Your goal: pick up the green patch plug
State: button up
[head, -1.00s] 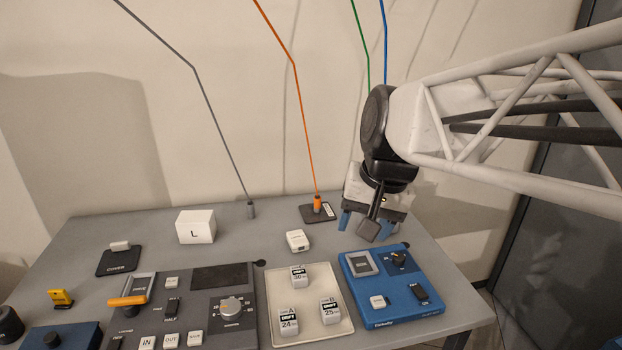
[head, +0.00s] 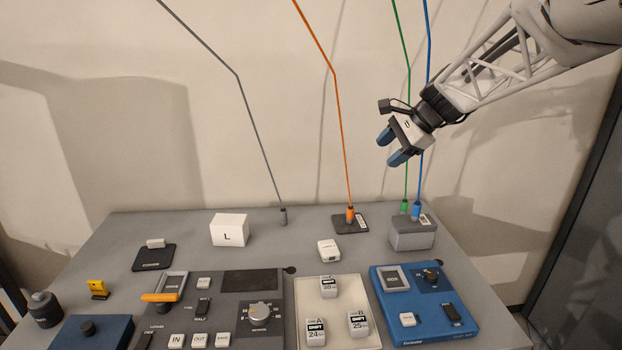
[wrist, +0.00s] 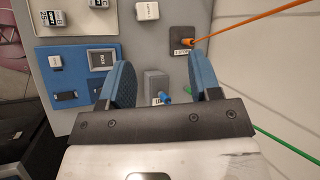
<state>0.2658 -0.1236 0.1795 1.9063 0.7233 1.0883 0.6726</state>
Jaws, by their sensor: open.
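The green patch plug (head: 404,206) stands upright at the back of a grey box (head: 411,236), with a green cable (head: 408,120) rising from it. I cannot tell whether it sits in the box or just behind it. The blue plug (head: 416,210) is close on its right. My gripper (head: 392,149) is open and empty, well above the plugs and slightly left of them. In the wrist view the blue plug (wrist: 164,97) and grey box (wrist: 156,84) show between my fingers (wrist: 162,72).
An orange plug (head: 350,215) stands on a dark pad (head: 343,228) left of the grey box. The blue panel (head: 450,325) lies in front, beside a pale tray (head: 345,335) holding several labelled blocks. The blue cable (head: 426,110) rises close to my gripper.

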jog(key=w+d+f+m+t+y, duration=0.1)
jog(key=w+d+m, duration=0.2)
jog(key=w+d, duration=0.35)
jog(key=w+d+f+m+t+y, duration=0.1)
jog(key=w+d+m, duration=0.3)
jog(key=w, duration=0.5)
jog(key=m+t+y, duration=0.1)
jog(key=m+t, duration=0.3)
jog(key=m, duration=0.2)
send_over(404, 208)
jog(key=s+d, duration=0.3)
jog(key=d, duration=0.2)
notch_tip(404, 208, down, 5)
jog(key=f, duration=2.5)
jog(key=shift+w+a+f, duration=0.1)
jog(key=shift+w+a, duration=0.05)
jog(key=shift+a, duration=0.15)
jog(key=shift+f, duration=0.2)
jog(key=shift+x, duration=1.3)
jog(key=shift+x, duration=2.6)
